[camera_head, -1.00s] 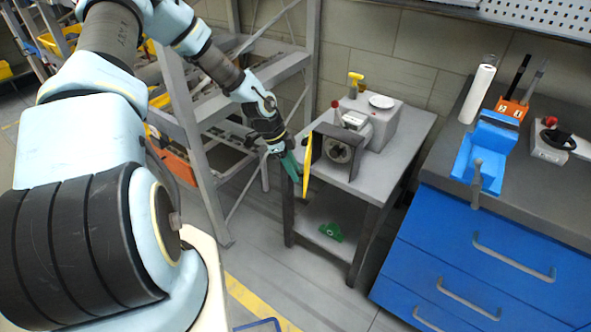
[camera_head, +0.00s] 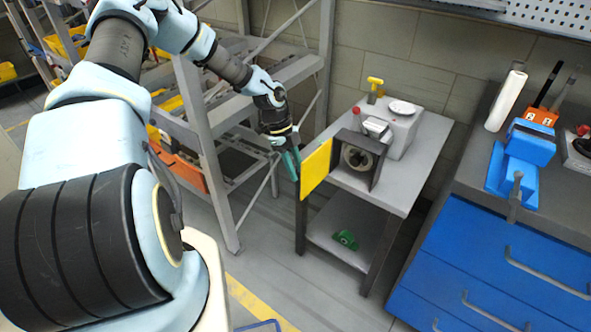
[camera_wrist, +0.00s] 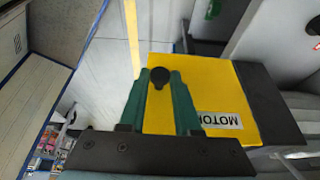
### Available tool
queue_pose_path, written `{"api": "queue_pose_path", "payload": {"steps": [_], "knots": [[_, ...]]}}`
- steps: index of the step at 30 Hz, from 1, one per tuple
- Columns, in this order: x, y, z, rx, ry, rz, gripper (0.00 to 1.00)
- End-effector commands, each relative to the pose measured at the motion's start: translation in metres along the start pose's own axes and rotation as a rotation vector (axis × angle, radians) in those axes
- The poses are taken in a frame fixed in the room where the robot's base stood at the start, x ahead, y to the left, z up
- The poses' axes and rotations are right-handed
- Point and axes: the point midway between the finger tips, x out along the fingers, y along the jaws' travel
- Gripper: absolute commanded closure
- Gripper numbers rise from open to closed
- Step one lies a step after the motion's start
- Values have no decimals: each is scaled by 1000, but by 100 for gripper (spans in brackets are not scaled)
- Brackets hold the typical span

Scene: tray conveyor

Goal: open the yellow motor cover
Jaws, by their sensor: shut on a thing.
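The yellow motor cover (camera_head: 315,168) stands swung out from the dark square frame (camera_head: 376,148) of the motor housing on the small grey table, and the round motor part (camera_head: 357,157) inside shows. In the wrist view the cover (camera_wrist: 205,85) fills the middle, with a "MOTOR" label (camera_wrist: 220,120) upside down. My gripper (camera_head: 291,161) is at the cover's left edge. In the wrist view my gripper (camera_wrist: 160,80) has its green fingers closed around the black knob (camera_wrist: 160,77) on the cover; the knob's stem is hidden.
The grey table (camera_head: 413,185) has a lower shelf with a green part (camera_head: 345,239). A metal rack (camera_head: 205,150) stands left, close to my arm. A blue drawer cabinet (camera_head: 480,260) with a blue vise (camera_head: 520,160) stands right.

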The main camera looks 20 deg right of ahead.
Motion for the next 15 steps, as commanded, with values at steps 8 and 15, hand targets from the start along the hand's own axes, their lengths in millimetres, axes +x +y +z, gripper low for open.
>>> {"api": "queue_pose_path", "payload": {"steps": [8,15], "knots": [[0,0,0,1,0,0,100],[0,0,0,0,0,0,46]]}}
